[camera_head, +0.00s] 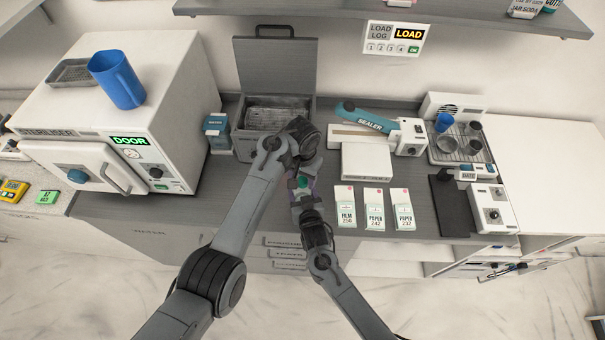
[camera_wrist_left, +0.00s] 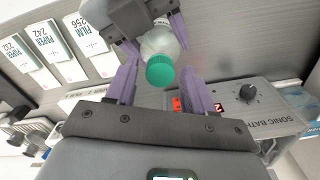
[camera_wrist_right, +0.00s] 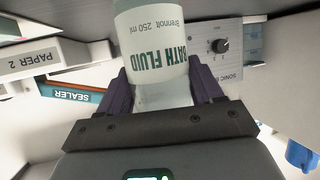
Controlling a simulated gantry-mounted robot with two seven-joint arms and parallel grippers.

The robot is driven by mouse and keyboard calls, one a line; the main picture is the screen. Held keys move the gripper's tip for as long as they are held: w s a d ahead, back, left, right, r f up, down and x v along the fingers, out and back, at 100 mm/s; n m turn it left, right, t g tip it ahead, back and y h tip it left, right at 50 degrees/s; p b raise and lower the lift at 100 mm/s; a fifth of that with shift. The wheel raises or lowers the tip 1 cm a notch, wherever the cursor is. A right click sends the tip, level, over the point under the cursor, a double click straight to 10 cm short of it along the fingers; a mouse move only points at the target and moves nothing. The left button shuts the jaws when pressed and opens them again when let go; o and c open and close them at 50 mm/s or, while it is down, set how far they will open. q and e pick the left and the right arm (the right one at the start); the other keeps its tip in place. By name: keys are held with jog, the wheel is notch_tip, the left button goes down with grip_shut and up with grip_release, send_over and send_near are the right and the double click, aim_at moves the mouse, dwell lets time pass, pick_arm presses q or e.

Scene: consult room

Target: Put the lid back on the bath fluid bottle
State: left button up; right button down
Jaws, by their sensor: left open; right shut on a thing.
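The bath fluid bottle (camera_wrist_right: 158,45) is clear with a white printed label. My right gripper (camera_wrist_right: 165,92) is shut on it; the purple fingers lie along its sides. In the left wrist view the bottle (camera_wrist_left: 160,42) ends in a green lid (camera_wrist_left: 160,72) that faces that camera. The lid is at the bottle's mouth; how firmly it sits cannot be told. My left gripper (camera_wrist_left: 160,85) is open, its fingers apart on either side of the lid. In the head view the green lid (camera_head: 302,181) shows between my two grippers, over the counter's front part.
The sonic bath (camera_head: 272,120) stands with its cover raised behind my grippers. Several packets, including a film packet (camera_head: 345,207), lie to the right. The sealer (camera_head: 365,118) is behind them. A steriliser (camera_head: 120,110) fills the left. The counter's front edge is close below the grippers.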

pick_arm(q)
grip_shut()
jog(key=shift+o, duration=0.7)
grip_release()
jog(key=shift+r, duration=3.8)
pick_arm(e)
jog(key=shift+c, duration=0.5)
grip_release()
